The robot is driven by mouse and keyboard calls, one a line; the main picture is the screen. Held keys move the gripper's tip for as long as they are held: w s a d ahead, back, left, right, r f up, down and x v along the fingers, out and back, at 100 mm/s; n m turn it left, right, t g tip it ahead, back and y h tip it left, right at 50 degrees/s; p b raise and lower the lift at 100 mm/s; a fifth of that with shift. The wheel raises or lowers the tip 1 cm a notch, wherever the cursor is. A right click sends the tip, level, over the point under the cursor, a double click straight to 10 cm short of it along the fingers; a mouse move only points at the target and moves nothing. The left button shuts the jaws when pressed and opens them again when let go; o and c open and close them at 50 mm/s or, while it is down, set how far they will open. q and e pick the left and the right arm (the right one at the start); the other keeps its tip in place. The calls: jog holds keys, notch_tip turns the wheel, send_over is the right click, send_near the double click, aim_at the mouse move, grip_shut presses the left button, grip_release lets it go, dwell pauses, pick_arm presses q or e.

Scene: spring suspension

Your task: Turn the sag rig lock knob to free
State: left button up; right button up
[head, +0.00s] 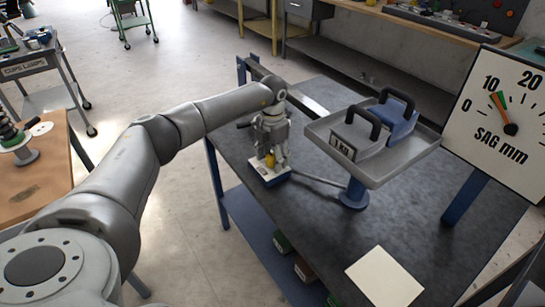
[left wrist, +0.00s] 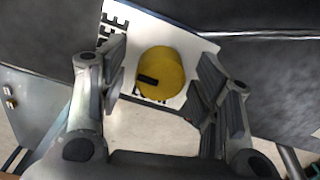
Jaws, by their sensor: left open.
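The yellow lock knob (head: 270,160) sits on a small white-topped block (head: 271,180) on the dark bench. In the left wrist view the knob (left wrist: 165,68) is round, with a short black mark at its lower left. Black letters ending in "EE" show on the white plate (left wrist: 118,28) to its upper left; lettering below the knob is mostly hidden. My left gripper (head: 271,155) is above the block, pointing down. In the left wrist view its open fingers (left wrist: 160,80) stand either side of the knob with gaps, apparently not touching it. My right gripper is out of view.
A grey tray (head: 385,172) on a blue post holds weights with black handles, right of the knob. A blank pale card (head: 384,277) lies at the front.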

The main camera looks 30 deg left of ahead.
aim_at(272, 156)
pick_arm(q)
notch_tip(272, 156, up, 12)
dwell(0.5)
jog(key=shift+f, duration=0.1)
dwell(0.4)
